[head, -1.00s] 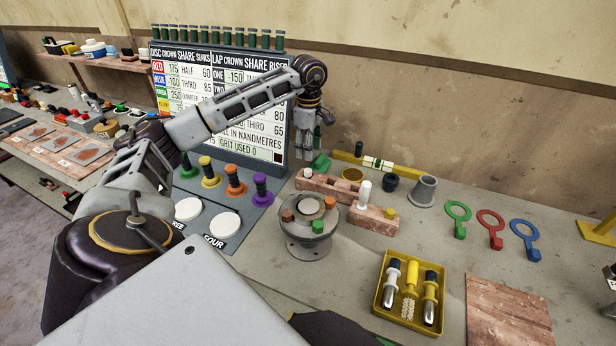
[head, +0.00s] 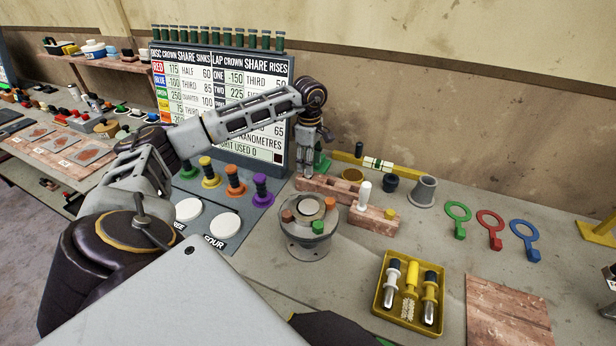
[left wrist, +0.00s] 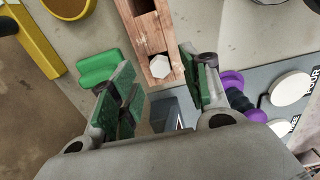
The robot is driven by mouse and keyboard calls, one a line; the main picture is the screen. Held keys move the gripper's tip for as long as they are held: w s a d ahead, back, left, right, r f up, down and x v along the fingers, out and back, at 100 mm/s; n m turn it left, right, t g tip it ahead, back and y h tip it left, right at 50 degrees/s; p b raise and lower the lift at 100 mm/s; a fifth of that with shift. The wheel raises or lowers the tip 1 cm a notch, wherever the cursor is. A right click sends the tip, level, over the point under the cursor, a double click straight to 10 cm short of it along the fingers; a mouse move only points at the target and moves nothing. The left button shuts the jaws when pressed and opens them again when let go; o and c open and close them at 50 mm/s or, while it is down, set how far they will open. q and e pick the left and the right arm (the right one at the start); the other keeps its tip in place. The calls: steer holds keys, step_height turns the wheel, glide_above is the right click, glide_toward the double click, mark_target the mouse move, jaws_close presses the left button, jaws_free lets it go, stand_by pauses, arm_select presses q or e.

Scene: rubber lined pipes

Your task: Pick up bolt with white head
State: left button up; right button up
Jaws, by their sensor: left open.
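The bolt with the white head shows in the left wrist view as a white hexagonal head (left wrist: 158,67) near the end of a reddish wooden block (left wrist: 154,32). Its shank is hidden. My left gripper (left wrist: 160,75) is open, with its green-padded fingers on either side of the head in that view; I see no contact. In the head view my left gripper (head: 307,171) points down over the left end of the wooden block (head: 343,192) and hides the bolt head. My right gripper is not in view.
A green piece (left wrist: 98,67) lies beside the block.

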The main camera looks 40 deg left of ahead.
mark_target(308, 179)
arm_select(q)
step_height(308, 179, down, 2)
steer(key=shift+f, duration=0.75)
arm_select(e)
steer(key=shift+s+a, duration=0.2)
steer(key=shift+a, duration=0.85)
arm_select(q)
steer(key=shift+w, duration=0.1)
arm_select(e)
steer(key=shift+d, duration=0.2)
arm_select(q)
jaws_close()
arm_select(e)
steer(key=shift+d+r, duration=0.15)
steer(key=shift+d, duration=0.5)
